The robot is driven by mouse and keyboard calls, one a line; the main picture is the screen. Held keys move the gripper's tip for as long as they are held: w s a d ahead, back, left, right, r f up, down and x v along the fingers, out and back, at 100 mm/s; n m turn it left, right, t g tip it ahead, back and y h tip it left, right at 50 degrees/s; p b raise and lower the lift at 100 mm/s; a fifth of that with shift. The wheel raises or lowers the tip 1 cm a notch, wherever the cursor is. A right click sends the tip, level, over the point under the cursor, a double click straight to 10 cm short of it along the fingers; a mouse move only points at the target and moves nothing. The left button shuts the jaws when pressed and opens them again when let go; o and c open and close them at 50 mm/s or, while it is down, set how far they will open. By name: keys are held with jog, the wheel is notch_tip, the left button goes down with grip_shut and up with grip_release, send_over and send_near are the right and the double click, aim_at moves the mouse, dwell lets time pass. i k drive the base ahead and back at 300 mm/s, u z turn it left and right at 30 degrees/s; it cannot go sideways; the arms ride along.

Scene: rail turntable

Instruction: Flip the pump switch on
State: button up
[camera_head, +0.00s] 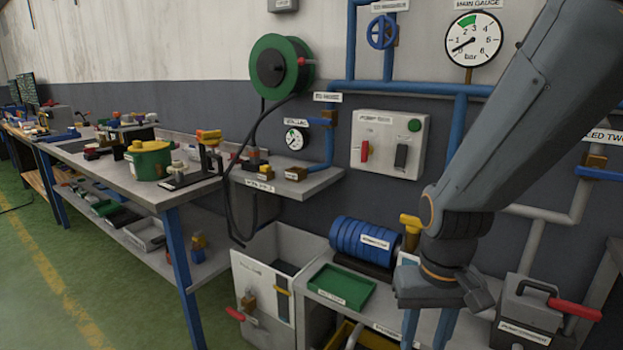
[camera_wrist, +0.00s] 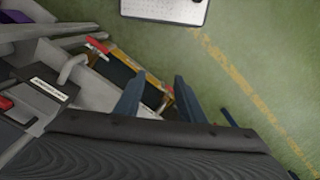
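A light grey switch box (camera_head: 388,165) is fixed to the wall right of centre in the head view, with a label strip on it that seems to start with "PUMP". Whether the switch is on or off I cannot tell. My gripper (camera_head: 428,335) hangs below and to the right of the box, well apart from it, fingers pointing down. In the wrist view its two blue fingers (camera_wrist: 160,88) stand apart with nothing seen between them.
Blue pipes (camera_head: 463,130) and the main gauge (camera_head: 473,45) are on the wall beside the box. Below are a blue coil (camera_head: 360,240), a yellow valve (camera_head: 410,228), a green tray (camera_head: 342,288) and a grey box with red handle (camera_head: 528,312). A long workbench (camera_head: 150,190) stands left.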

aim_at(402, 149)
jog(key=z, duration=0.05)
jog(key=k, duration=0.65)
jog(key=u, duration=0.5)
jog(key=i, duration=1)
jog(key=z, duration=0.35)
jog(key=i, duration=0.8)
jog(key=z, duration=0.65)
